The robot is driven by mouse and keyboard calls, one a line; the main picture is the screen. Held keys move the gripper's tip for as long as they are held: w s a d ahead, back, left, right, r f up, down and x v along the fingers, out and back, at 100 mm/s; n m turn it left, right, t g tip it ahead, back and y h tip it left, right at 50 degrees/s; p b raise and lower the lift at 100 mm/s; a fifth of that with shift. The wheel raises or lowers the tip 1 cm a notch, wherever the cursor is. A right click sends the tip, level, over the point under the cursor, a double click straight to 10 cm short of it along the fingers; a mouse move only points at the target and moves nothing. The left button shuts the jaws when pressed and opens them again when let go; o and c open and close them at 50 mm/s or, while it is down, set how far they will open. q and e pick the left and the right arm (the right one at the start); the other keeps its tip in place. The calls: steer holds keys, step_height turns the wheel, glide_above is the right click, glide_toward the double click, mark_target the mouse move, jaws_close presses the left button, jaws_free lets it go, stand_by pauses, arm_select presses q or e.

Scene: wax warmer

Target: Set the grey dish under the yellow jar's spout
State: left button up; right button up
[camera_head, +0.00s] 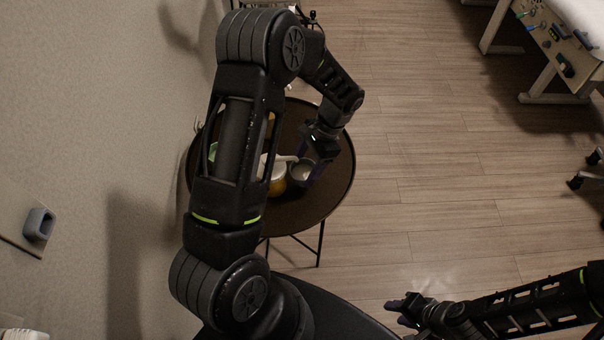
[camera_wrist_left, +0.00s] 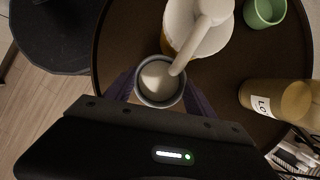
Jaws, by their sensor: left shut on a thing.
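The grey dish (camera_wrist_left: 144,93) is round and pale inside. My left gripper (camera_wrist_left: 160,92) is shut on it, with a purple finger on each side. The dish also shows in the head view (camera_head: 301,173), right of the yellow jar (camera_head: 277,186). In the left wrist view the jar's white pump top (camera_wrist_left: 196,37) covers most of the jar. Its white spout (camera_wrist_left: 190,52) reaches over the dish, and the tip overlaps the dish's opening. I cannot tell the height between them or whether the dish touches the table. My right gripper (camera_head: 398,312) is empty, its fingers apart, away from the table.
The round dark table (camera_head: 335,185) stands close to the wall. A black round stool or seat (camera_wrist_left: 55,35) shows beside the table in the wrist view.

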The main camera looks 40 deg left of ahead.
mark_target(303, 175)
arm_select(q)
steer(key=shift+s+a, duration=0.25)
steer(key=shift+s, duration=0.3)
step_height(303, 175, down, 3)
steer(key=shift+r+p, duration=0.1)
steer(key=shift+p, duration=0.3)
steer(key=shift+w+f, duration=0.1)
steer(key=shift+f, duration=0.2)
steer(key=shift+f, duration=0.2)
steer(key=o, duration=1.6)
